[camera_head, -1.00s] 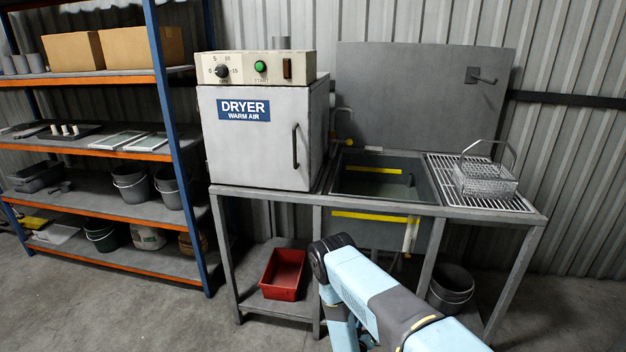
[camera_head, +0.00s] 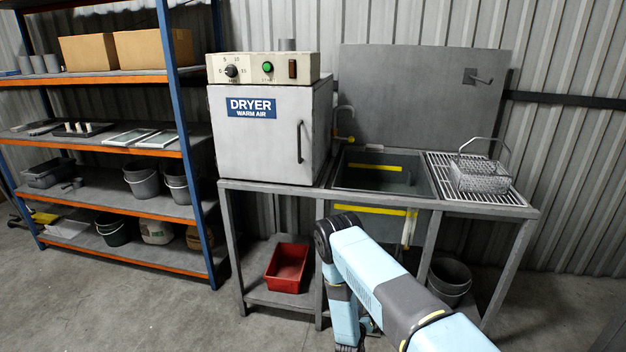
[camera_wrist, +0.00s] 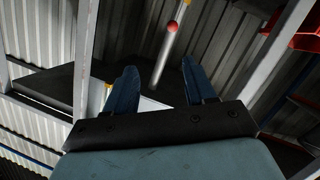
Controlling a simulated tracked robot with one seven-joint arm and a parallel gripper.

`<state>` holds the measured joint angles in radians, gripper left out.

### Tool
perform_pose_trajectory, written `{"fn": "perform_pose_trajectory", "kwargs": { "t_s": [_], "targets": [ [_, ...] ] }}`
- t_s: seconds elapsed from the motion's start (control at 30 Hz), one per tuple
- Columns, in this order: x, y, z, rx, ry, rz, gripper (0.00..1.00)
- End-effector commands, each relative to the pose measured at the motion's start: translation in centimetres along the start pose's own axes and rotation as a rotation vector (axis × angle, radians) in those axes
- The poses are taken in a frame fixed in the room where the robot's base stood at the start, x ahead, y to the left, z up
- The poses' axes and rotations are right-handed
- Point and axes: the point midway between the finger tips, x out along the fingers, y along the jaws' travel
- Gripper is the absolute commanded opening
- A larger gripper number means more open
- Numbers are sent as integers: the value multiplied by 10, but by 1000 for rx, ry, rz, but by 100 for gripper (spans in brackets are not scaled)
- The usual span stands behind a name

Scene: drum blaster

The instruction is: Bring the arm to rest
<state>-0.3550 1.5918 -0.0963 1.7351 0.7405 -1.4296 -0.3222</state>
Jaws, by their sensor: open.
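My arm (camera_head: 375,280), light blue and grey, rises from the lower right of the head view and bends down at a dark joint in front of the bench. My gripper is mostly out of sight there, low at the bottom edge. In the wrist view my gripper (camera_wrist: 160,82) shows two dark blue fingers spread apart with nothing between them. A pale pipe with a red ball on it stands beyond the fingers. I cannot tell how far it is from them.
The metal bench (camera_head: 385,194) carries a closed dryer (camera_head: 268,140), a sink (camera_head: 380,172) and a wire basket (camera_head: 482,176) on a rack. A red bin (camera_head: 287,268) and a grey bucket (camera_head: 450,280) are below. Shelving (camera_head: 110,206) stands left; the front floor is clear.

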Motion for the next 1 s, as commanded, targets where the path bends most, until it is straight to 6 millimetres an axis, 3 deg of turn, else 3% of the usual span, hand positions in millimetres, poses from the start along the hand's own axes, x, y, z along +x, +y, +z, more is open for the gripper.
{"fn": "perform_pose_trajectory", "kwargs": {
  "t_s": [0.17, 0.5, 0.77, 1.0],
  "targets": [
    [15, 4, -43, 57, -36, -26, 55],
    [36, 22, -150, 184, -137, -116, 55],
    [36, 47, -230, 265, -203, -194, 55],
    [24, 77, -299, 323, -258, -269, 55]
  ]
}}
